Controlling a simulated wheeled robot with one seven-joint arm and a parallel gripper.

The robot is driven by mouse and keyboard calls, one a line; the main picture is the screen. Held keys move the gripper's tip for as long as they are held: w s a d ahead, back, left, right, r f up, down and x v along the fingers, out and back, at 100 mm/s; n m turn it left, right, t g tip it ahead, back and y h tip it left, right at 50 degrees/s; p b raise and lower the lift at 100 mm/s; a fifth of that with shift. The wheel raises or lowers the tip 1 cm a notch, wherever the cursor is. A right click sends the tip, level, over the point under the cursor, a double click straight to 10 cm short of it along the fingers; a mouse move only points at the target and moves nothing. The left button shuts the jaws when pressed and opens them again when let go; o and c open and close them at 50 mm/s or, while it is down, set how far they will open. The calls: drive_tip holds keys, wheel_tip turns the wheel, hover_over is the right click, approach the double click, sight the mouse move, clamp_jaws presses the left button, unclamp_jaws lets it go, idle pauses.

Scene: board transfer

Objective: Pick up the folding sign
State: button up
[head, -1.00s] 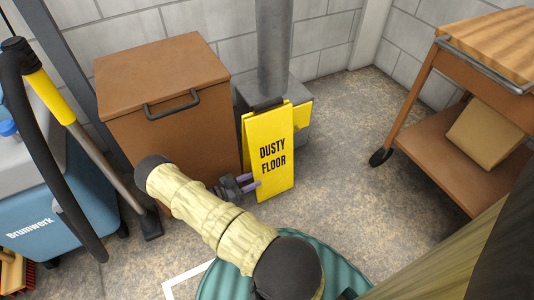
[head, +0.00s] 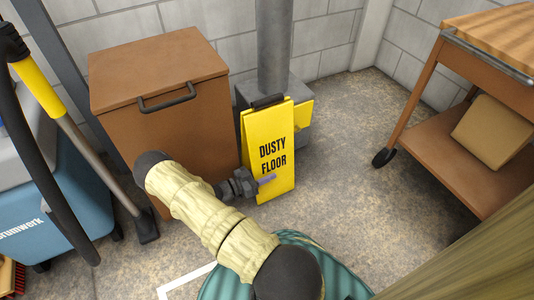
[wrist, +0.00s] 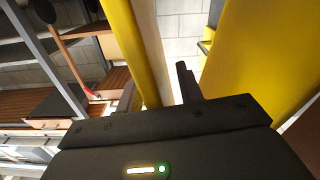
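The yellow folding sign (head: 277,122), lettered "DUSTY FLOOR", stands upright on the floor with a dark handle on top. My gripper (head: 266,180) is at the lower left edge of its front panel. One finger shows in front of that panel and the other is hidden. In the wrist view, a yellow panel of the sign (wrist: 143,45) runs between the two fingers of my gripper (wrist: 157,88), with a gap at the right finger. The other panel (wrist: 245,55) is to the right, outside the fingers. The fingers look open around the one panel.
A brown lidded bin (head: 165,105) stands close left of the sign. A grey post (head: 274,45) on a grey base is right behind it. A wooden cart (head: 470,150) with a box is at the right. The floor between sign and cart is clear.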

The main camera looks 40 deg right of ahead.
drive_tip(key=shift+d, duration=0.1)
idle(0.4)
clamp_jaws()
drive_tip(key=shift+r, duration=0.1)
